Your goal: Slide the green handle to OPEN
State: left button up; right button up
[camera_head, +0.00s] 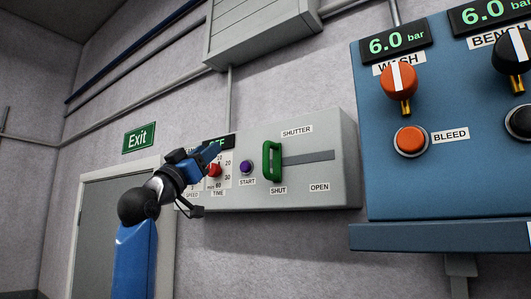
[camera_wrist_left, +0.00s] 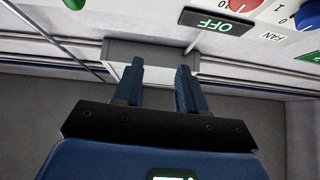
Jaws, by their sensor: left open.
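The green handle (camera_head: 272,161) stands upright at the left end of a dark horizontal slot (camera_head: 310,158) on a light grey wall panel (camera_head: 345,185). It is above the SHUT label (camera_head: 278,190); the OPEN label (camera_head: 319,187) is to the right, and SHUTTER is printed above. My left gripper (camera_head: 212,150) is in front of the panel's left part, left of the handle and apart from it. In the left wrist view, its two blue fingers (camera_wrist_left: 158,88) are spread with nothing between them. My right gripper is in neither view.
A red knob (camera_head: 214,170) and a purple START button (camera_head: 246,167) sit between my left gripper and the handle. A blue box (camera_head: 440,150) with pressure displays and knobs juts out at right. An OFF display (camera_wrist_left: 214,22) shows in the wrist view.

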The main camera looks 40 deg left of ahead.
aim_at(264, 156)
pick_arm(q)
jog(key=s+d+r+m+g+h, duration=0.2)
jog(key=d+r+m+g+h, duration=0.25)
jog(key=d, duration=0.45)
jog(key=w+f+g+p, duration=0.1)
jog(key=w, duration=0.3)
jog(key=w+f+n+g+h+p, duration=0.1)
jog(key=w+f+p, duration=0.1)
jog(key=w, duration=0.1)
jog(key=w+d+f+g+p, duration=0.1)
jog(key=w+f+p, duration=0.1)
jog(key=w, duration=0.2)
jog(key=shift+w+h, duration=0.35)
jog(key=shift+w+f+p, duration=0.1)
jog(key=shift+w+p, duration=0.25)
jog(key=shift+w, duration=0.15)
jog(key=shift+s+d, duration=0.1)
grip_shut()
